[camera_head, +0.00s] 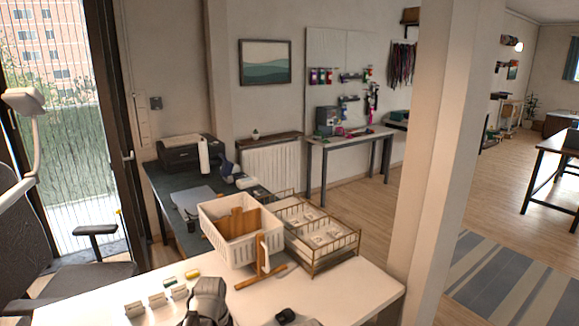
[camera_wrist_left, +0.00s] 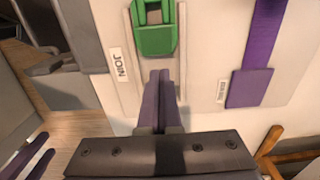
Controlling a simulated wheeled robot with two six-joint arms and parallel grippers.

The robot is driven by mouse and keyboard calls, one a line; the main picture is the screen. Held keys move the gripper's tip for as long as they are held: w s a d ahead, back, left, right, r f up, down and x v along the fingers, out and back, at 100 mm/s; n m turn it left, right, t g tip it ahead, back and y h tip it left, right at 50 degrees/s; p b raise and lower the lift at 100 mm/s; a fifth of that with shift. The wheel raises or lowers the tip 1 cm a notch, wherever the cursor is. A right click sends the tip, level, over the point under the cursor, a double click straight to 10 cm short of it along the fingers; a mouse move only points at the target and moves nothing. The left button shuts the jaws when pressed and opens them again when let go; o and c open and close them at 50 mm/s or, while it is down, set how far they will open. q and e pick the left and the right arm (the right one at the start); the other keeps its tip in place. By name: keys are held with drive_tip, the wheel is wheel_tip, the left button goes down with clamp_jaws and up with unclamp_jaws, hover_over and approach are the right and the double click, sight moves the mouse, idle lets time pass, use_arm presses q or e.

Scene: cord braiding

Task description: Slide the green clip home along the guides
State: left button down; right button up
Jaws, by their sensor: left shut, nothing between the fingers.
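The green clip (camera_wrist_left: 155,30) sits between two pale straight guides on a light board (camera_wrist_left: 205,55), beside a label reading JOIN (camera_wrist_left: 118,66). Its upper end is cut off by the top edge of the left wrist view. My left gripper (camera_wrist_left: 160,78) is shut and empty, its fingertips just below the clip's near end with a small gap apparent between them. In the head view a dark grey part of my left arm shows at the bottom edge; its fingertips cannot be made out there. My right gripper is not clearly seen in either view.
A purple strap with a purple block (camera_wrist_left: 250,88) lies right of the guides. The white table (camera_head: 345,291) holds several small card holders (camera_head: 157,299) at left. A white basket (camera_head: 227,238), a wooden stand (camera_head: 262,262) and a wire tray (camera_head: 330,250) stand behind. The table's right front is clear.

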use_arm(q)
drive_tip(key=shift+s+a, duration=0.5)
drive_tip(key=shift+a, duration=0.3)
drive_tip(key=shift+s+a, duration=0.55)
drive_tip(key=shift+a, duration=0.2)
drive_tip(key=shift+s+a, duration=0.5)
drive_tip(key=shift+a, duration=0.3)
idle(0.8)
drive_tip(key=shift+s+a, duration=0.15)
drive_tip(key=shift+a, duration=0.05)
drive_tip(key=shift+s+a, duration=0.25)
drive_tip(key=shift+a, duration=0.1)
idle(0.4)
drive_tip(key=r+p, duration=0.1)
drive_tip(key=w+d+r+p, duration=0.1)
drive_tip(key=r+p, duration=0.1)
drive_tip(key=d+r+p, duration=0.1)
drive_tip(key=r+p, duration=0.1)
drive_tip(key=shift+w+d, duration=0.25)
drive_tip(key=shift+w, duration=0.1)
